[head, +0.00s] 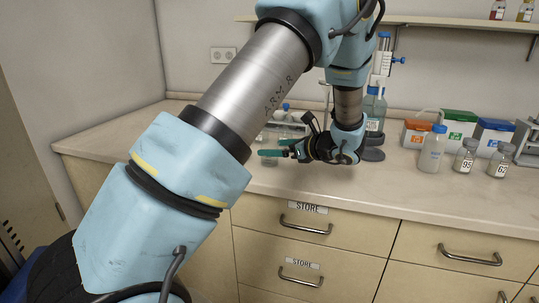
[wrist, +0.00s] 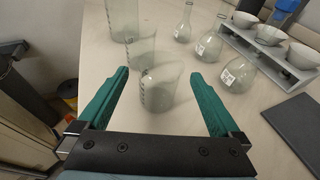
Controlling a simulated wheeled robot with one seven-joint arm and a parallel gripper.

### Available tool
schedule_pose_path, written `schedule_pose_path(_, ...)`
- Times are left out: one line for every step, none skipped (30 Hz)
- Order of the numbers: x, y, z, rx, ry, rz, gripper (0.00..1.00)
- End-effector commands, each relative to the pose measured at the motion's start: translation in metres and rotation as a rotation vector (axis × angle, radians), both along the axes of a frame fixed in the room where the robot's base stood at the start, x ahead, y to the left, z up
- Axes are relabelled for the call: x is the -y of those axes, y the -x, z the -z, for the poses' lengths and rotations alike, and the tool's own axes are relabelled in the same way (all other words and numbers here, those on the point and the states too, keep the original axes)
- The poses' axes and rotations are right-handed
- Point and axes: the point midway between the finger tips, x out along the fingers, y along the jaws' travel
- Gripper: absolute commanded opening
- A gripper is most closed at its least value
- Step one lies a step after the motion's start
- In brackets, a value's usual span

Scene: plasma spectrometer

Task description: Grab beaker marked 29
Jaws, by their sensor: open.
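My gripper (wrist: 160,74) is open, with its two green fingers spread. In the wrist view a clear glass beaker (wrist: 158,90) stands on the counter between and just beyond the fingers, apart from both as far as I can see. A second beaker (wrist: 140,50) stands behind it and a third (wrist: 122,14) farther back. They carry dark graduation marks; I cannot read a 29 on any of them. In the head view my gripper (head: 270,148) is low over the counter, fingers pointing left, and the arm hides much of the glassware.
Labelled flasks (wrist: 208,47) stand right of the beakers, near a rack of white bowls (wrist: 270,35). A dark mat (wrist: 298,125) lies at right. In the head view, bottles (head: 432,150) and coloured boxes (head: 457,128) stand right. The counter's left end (head: 120,140) is clear.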

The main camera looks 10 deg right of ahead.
Motion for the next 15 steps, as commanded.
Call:
schedule_pose_path(-0.007, -0.006, 0.0, -0.002, -0.002, -0.003, 1.0)
schedule_pose_path(-0.009, -0.009, 0.001, -0.001, -0.001, -0.004, 1.0)
schedule_pose_path(-0.011, -0.012, 0.003, 0.0, 0.0, -0.002, 1.0)
schedule_pose_path(-0.013, -0.014, 0.004, -0.001, -0.001, -0.002, 1.0)
schedule_pose_path(-0.014, -0.016, 0.005, -0.001, -0.001, -0.002, 1.0)
schedule_pose_path(-0.016, -0.018, 0.007, -0.001, 0.0, -0.001, 1.0)
schedule_pose_path(-0.016, -0.018, 0.007, -0.001, 0.0, -0.001, 1.0)
schedule_pose_path(-0.016, -0.019, 0.007, -0.001, 0.001, 0.0, 1.0)
schedule_pose_path(-0.016, -0.019, 0.008, -0.001, 0.001, 0.0, 1.0)
schedule_pose_path(-0.016, -0.019, 0.008, -0.001, 0.001, 0.0, 1.0)
schedule_pose_path(-0.016, -0.019, 0.008, -0.001, 0.001, 0.0, 1.0)
schedule_pose_path(-0.016, -0.019, 0.008, -0.001, 0.001, 0.0, 1.0)
schedule_pose_path(-0.016, -0.019, 0.008, -0.001, 0.001, 0.0, 1.0)
schedule_pose_path(-0.016, -0.019, 0.008, -0.001, 0.001, 0.0, 0.99)
schedule_pose_path(-0.016, -0.019, 0.008, -0.001, 0.001, 0.0, 0.94)
